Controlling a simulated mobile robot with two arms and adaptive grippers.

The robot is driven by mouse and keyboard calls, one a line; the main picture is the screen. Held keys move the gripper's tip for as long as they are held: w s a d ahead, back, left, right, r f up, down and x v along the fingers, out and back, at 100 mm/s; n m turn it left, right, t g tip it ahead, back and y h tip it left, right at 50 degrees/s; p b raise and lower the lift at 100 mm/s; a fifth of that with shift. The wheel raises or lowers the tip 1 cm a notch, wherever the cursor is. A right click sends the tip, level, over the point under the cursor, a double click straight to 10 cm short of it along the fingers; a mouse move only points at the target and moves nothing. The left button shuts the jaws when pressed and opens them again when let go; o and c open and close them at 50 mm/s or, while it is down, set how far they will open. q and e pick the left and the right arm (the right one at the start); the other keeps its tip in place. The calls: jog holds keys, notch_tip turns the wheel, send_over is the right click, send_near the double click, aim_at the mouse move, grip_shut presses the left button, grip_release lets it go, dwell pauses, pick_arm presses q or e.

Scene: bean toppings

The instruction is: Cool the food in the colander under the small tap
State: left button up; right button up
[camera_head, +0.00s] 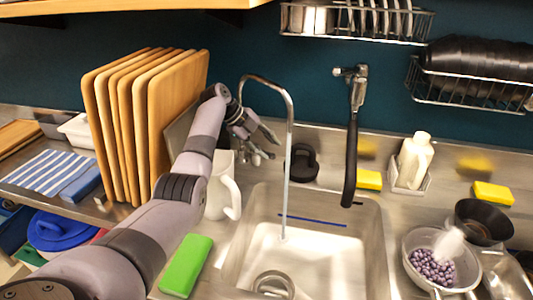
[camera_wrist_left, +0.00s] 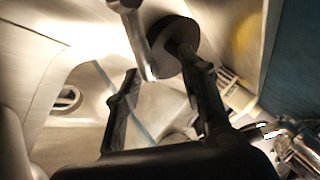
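The colander (camera_head: 410,262) stands on the counter right of the sink. It holds purple beans (camera_head: 432,266), with a white steam-like puff above them. The small tap (camera_head: 266,84) is a thin arched spout behind the sink (camera_head: 372,245). A thin pale line runs from it down into the basin; I cannot tell for sure if it is water. My left gripper (camera_head: 262,134) is by the base of this tap, its fingers apart. My right gripper is not in view.
A white jug (camera_head: 222,188) and a green sponge (camera_head: 187,264) stand left of the sink. A black sprayer (camera_head: 351,150) hangs behind it. A dark bowl (camera_head: 483,222) is behind the colander. Wooden boards (camera_head: 150,125) stand upright at left.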

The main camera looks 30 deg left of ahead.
pick_arm(q)
notch_tip(320, 180, up, 7)
dwell(0.3)
jog(key=shift+c, duration=0.2)
